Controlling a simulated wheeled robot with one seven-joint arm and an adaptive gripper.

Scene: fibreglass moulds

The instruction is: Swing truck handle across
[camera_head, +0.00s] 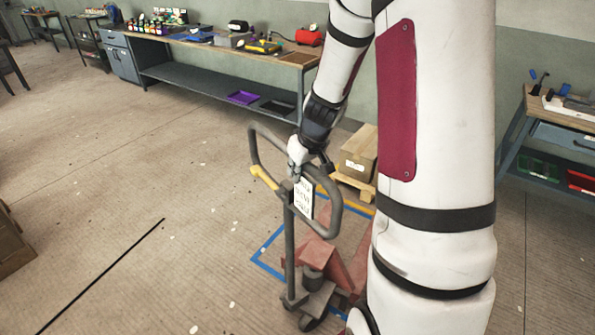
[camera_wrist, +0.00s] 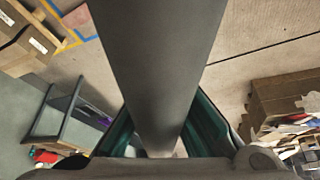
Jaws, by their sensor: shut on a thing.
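The pallet truck handle (camera_head: 335,221) is a grey loop on an upright post, with a yellow lever and a white label on it. It stands above the red truck body (camera_head: 318,262) in the head view. My gripper (camera_head: 297,150) is at the top of the loop, and my arm reaches it from above. In the wrist view a thick grey bar of the handle (camera_wrist: 155,50) runs down between the two green-lined fingers (camera_wrist: 158,140), which are shut on it. The fingertips are small and partly hidden in the head view.
A cardboard box (camera_head: 359,150) on a small pallet stands just behind the truck. Blue floor tape (camera_head: 266,266) surrounds the truck's place. A long workbench (camera_head: 220,50) lines the back wall; another bench (camera_head: 545,125) is at right. The floor to the left is largely clear.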

